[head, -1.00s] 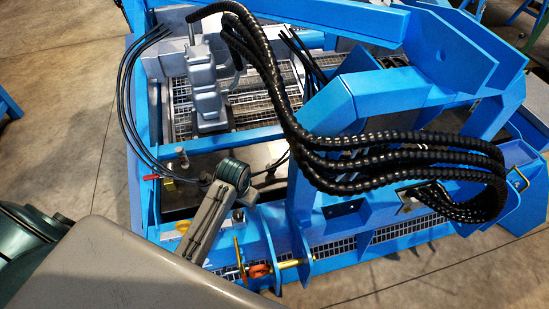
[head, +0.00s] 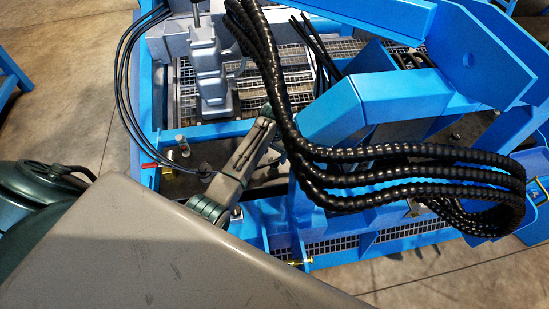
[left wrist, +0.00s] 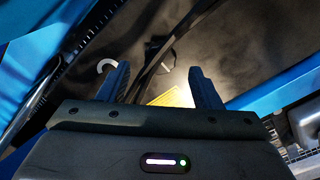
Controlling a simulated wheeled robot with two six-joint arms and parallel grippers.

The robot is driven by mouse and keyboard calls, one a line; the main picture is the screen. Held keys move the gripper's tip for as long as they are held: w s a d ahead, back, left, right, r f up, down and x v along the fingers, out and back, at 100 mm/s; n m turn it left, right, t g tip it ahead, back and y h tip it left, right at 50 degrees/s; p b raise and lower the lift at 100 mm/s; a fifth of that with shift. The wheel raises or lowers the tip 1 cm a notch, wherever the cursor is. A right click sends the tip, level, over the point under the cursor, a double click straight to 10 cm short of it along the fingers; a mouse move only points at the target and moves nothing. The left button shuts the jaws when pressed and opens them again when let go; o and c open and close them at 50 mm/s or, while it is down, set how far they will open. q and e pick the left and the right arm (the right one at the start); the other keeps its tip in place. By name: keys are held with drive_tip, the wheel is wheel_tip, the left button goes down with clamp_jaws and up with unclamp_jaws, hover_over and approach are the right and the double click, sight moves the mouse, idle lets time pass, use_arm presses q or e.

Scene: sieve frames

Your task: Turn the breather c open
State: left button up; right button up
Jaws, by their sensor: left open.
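My left gripper (left wrist: 161,76) is open in the left wrist view, with its two dark fingers apart and nothing held between them. A small dark cap-like part (left wrist: 168,58) shows beyond the fingertips on a dark surface, apart from them. It may be the breather c, but no marking can be read. A yellow plate (left wrist: 166,98) shows between the fingers, partly covered by the gripper body. In the head view my left arm reaches over the blue frame's near left part. Its fingertips cannot be made out there. My right gripper is not in view.
Thick black ribbed hoses (head: 400,170) arch across the blue frame (head: 345,110), close to my left arm. A red handle (head: 150,166) and a small yellow part (head: 168,171) sit at the left edge. Thin black cables (left wrist: 145,78) run past the fingers.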

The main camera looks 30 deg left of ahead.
sight(274, 161)
use_arm(q)
wheel_tip(274, 161, down, 3)
drive_tip(key=shift+r, duration=0.2)
drive_tip(key=shift+f, duration=0.55)
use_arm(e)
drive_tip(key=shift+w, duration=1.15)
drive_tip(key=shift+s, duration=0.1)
use_arm(q)
drive_tip(key=shift+c, duration=1.3)
drive_tip(key=c, duration=0.7)
drive_tip(key=shift+c, duration=0.2)
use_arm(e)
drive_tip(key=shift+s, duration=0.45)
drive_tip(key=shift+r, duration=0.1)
